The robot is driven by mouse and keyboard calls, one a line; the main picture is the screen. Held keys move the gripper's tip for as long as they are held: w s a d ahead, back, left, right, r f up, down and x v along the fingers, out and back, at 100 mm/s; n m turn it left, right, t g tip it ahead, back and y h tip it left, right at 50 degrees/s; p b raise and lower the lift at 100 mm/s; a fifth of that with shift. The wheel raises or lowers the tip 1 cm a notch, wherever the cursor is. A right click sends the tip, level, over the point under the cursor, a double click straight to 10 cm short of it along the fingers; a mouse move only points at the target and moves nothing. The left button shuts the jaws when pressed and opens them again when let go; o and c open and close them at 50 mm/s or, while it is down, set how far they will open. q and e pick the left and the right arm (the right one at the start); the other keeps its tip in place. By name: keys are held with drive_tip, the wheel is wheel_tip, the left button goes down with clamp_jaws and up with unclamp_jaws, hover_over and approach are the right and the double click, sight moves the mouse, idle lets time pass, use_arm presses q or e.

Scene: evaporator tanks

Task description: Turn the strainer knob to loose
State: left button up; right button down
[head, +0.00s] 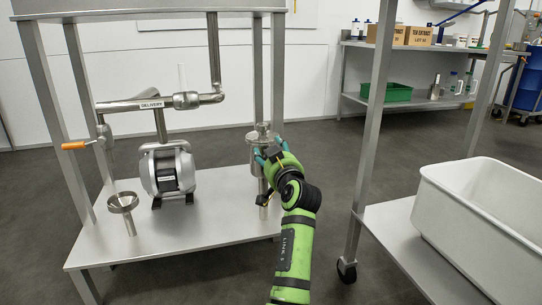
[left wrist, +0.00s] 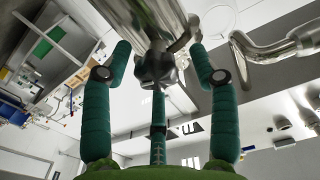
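The strainer (head: 254,152) is a shiny steel cylinder at the right end of the steel pump stand. In the left wrist view its steel body (left wrist: 152,18) fills the top middle. The dark grey lobed strainer knob (left wrist: 155,68) is below that body, between my fingers. My left gripper (head: 268,155) is at the strainer, hiding the knob in the head view. In the left wrist view the gripper's (left wrist: 160,55) teal fingers are spread, two of them either side of the knob with gaps. I cannot tell whether the middle finger touches it. My right gripper is not in view.
A grey pump (head: 168,170), a steel funnel (head: 123,203), the delivery pipe (head: 135,105) and an orange-handled valve (head: 74,145) share the stand. Stand legs rise near my arm. A white tub (head: 440,195) is on the right table. Floor between them is free.

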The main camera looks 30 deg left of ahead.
use_arm(q)
drive_tip(key=shift+f, duration=0.2)
drive_tip(key=shift+r, duration=0.15)
wheel_tip(320, 180, up, 9)
drive_tip(key=shift+s+a+f, duration=0.1)
drive_tip(key=shift+f, duration=0.05)
drive_tip(key=shift+r, duration=0.6)
